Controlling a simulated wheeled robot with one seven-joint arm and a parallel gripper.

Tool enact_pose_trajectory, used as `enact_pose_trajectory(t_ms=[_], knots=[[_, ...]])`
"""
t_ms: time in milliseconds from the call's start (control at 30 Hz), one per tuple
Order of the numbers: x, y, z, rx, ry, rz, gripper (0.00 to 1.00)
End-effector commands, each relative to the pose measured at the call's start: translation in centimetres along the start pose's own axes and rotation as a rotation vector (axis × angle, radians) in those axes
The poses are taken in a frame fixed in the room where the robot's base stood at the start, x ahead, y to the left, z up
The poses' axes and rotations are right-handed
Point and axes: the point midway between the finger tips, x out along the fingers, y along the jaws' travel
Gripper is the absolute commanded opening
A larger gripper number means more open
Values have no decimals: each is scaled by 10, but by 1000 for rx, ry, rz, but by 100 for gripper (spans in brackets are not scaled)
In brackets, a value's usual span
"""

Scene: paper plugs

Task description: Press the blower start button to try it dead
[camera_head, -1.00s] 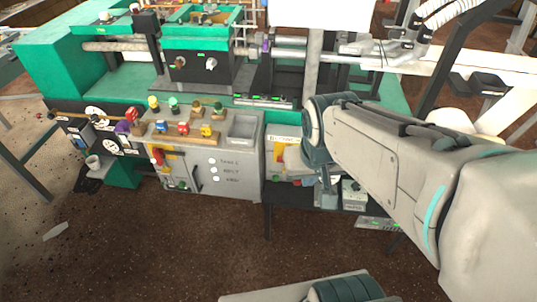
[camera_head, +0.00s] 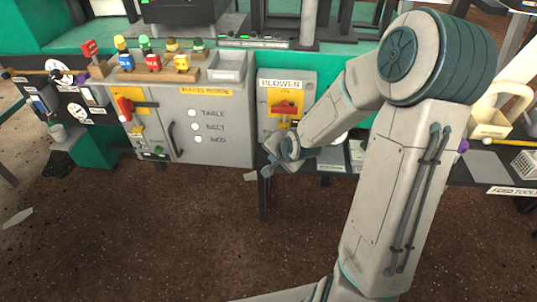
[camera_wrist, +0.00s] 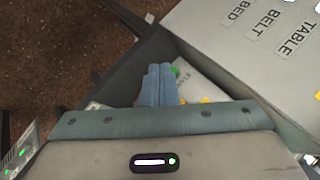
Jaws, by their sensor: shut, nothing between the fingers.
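The blower panel (camera_head: 265,88) is a grey box with a "BLOWER" label, a yellow plate and a red handle (camera_head: 285,108). It stands right of the grey cabinet. My gripper (camera_head: 267,168) is at the lower front of this panel, with the arm reaching in from the right. In the wrist view my blue-grey fingers (camera_wrist: 160,68) are together and empty. A small green round button (camera_wrist: 174,71) shows just right of the fingertips, on a pale grey face, partly hidden by them. I cannot tell whether the fingers touch it. The button is not clear in the head view.
The grey cabinet (camera_head: 215,145) with "TABLE", "BELT" and "BED" labels stands close left of my gripper. Several coloured plugs (camera_head: 150,60) sit on top, beside an empty grey tray (camera_head: 228,68). Brown floor (camera_head: 150,230) in front is open.

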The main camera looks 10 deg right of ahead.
Motion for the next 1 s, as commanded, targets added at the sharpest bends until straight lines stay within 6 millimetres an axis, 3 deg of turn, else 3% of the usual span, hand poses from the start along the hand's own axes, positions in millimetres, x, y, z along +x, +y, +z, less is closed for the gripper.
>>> enact_pose_trajectory(t_ms=[33,100,233,400,633,1000], knots=[[34,16,6,65,-7,-39,0],[60,20,7,157,-10,-106,0],[102,27,7,336,-18,-234,0],[135,31,0,540,-26,-384,0],[148,30,-10,677,-32,-490,0],[147,29,-11,690,-33,-499,0]])
